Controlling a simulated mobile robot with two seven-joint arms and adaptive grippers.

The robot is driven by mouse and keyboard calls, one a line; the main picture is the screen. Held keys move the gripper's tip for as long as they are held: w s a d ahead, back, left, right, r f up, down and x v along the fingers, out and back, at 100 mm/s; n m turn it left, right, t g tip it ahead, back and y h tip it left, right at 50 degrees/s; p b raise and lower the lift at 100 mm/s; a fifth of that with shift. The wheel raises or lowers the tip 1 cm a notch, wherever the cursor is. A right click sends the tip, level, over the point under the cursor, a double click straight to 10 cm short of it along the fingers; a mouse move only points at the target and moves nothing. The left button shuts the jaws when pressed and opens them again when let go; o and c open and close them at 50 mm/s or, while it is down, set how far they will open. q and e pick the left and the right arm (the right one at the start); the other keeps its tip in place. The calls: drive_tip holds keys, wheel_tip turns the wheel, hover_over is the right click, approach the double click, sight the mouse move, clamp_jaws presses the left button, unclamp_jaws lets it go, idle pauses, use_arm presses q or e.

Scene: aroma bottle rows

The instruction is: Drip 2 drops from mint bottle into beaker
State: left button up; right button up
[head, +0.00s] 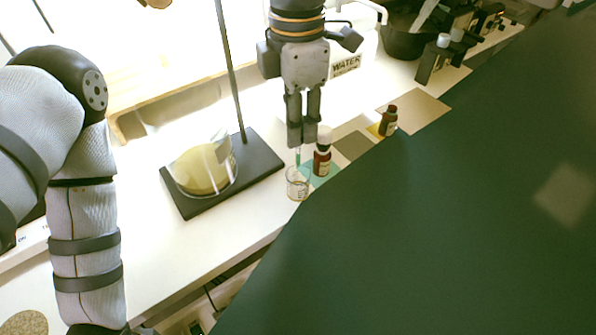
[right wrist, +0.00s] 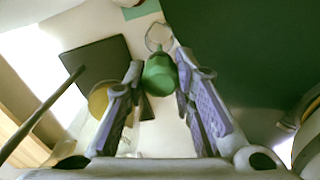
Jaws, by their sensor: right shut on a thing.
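My right gripper (head: 298,145) points down above the small clear beaker (head: 298,188). It is shut on a dropper with a green bulb (right wrist: 159,74), which shows between the fingers in the right wrist view. In the head view a thin teal tip hangs below the fingers, over the beaker's mouth. The beaker's rim (right wrist: 158,30) also shows beyond the bulb in the wrist view. A brown bottle with a pale top (head: 322,160) stands upright on a green mat (head: 325,178), just right of the beaker; I cannot read its label. My left gripper is out of view.
A flask with yellow contents (head: 203,172) stands on a dark stand base (head: 262,155) with an upright rod, left of the beaker. Another brown bottle (head: 388,121) stands on a yellow mat to the right. A dark green surface (head: 430,240) covers the lower right.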

drive_tip(key=shift+r, duration=2.05)
drive_tip(key=shift+d, duration=0.1)
